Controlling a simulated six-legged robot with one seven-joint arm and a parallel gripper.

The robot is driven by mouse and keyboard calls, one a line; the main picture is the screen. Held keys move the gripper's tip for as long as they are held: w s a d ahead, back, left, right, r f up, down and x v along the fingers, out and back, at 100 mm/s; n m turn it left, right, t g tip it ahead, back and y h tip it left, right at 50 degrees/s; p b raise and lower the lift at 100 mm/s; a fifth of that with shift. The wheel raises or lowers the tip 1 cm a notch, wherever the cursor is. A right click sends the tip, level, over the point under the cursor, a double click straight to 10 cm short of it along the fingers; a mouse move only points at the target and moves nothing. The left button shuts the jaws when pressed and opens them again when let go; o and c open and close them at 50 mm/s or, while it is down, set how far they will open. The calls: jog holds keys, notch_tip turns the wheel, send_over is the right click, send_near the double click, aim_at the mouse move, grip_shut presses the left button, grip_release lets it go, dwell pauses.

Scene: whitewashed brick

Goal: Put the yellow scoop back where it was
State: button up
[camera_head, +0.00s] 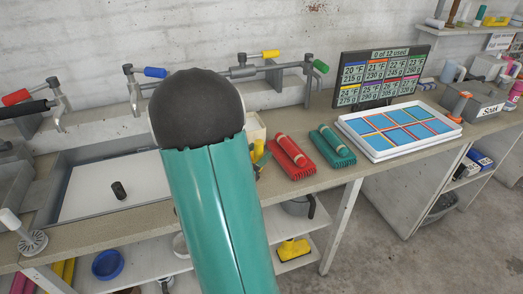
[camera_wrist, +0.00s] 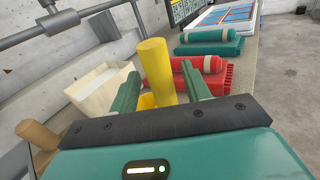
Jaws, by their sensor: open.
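The yellow scoop (camera_wrist: 156,65) stands nearly upright in the wrist view, its thick round handle between the two green fingers of my gripper (camera_wrist: 160,72). The fingers are apart, with a visible gap on either side of the handle. A lower yellow part (camera_wrist: 147,101) shows beside the left finger; the rest is hidden by my gripper. In the head view only a bit of yellow scoop (camera_head: 258,151) shows past my arm, which hides most of my gripper. I cannot tell what the scoop's lower end rests on.
A cream open box (camera_wrist: 98,82) stands just left of the scoop. Beyond are a white tray with coloured squares (camera_head: 347,125) and a screen (camera_head: 380,75). Pipes with taps (camera_head: 240,71) run behind.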

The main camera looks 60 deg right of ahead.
jog(key=w+a, duration=0.1)
jog(key=a, duration=0.8)
jog(key=shift+w, duration=0.3)
jog(key=w+a+r+m+t+y, duration=0.1)
jog(key=a+r+m+t+y, duration=0.2)
jog(key=a, duration=0.9)
jog(key=w+a+r+m+t+y, duration=0.1)
jog(key=a+r+m+t+y, duration=0.2)
jog(key=a+m+y, duration=0.4)
jog(key=w+a+r+m+t+y, duration=0.1)
jog(key=a+r+m+t+y, duration=0.2)
jog(key=a, duration=1.4)
jog(key=r+m+y, duration=0.1)
jog(key=m+y, duration=0.1)
jog(key=y, duration=0.2)
jog(key=shift+y, duration=0.3)
